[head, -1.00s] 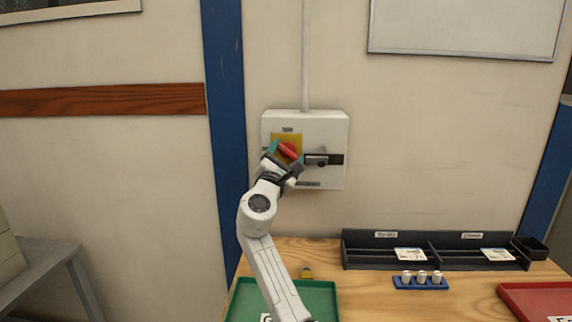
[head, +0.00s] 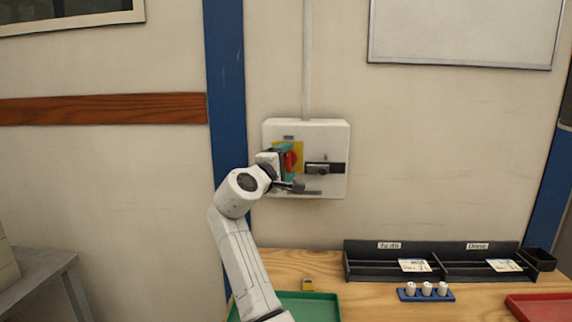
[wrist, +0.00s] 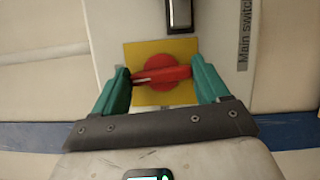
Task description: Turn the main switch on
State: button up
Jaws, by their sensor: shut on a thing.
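The main switch is a red rotary handle (head: 292,160) on a yellow plate on the front of a white wall box (head: 335,135). In the wrist view the red handle (wrist: 162,76) lies across the yellow plate (wrist: 150,50), with a "Main switch" label beside it. That view is rolled, so the handle stands about upright on the box. My gripper (wrist: 163,82) has its teal fingers at the two ends of the handle and is shut on it. In the head view my gripper (head: 287,163) partly hides the handle and plate.
A black latch (head: 325,168) sits right of the switch on the box.

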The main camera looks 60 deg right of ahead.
jog(key=shift+f+m+y, duration=0.1)
jog(key=shift+m+y, duration=0.2)
jog(key=shift+m, duration=0.3)
jog(key=o, duration=1.1)
jog(key=shift+c, duration=0.2)
jog(key=a+b, duration=0.1)
jog(key=a, duration=0.9)
jog(key=shift+a, duration=0.4)
jog(key=shift+a, duration=0.1)
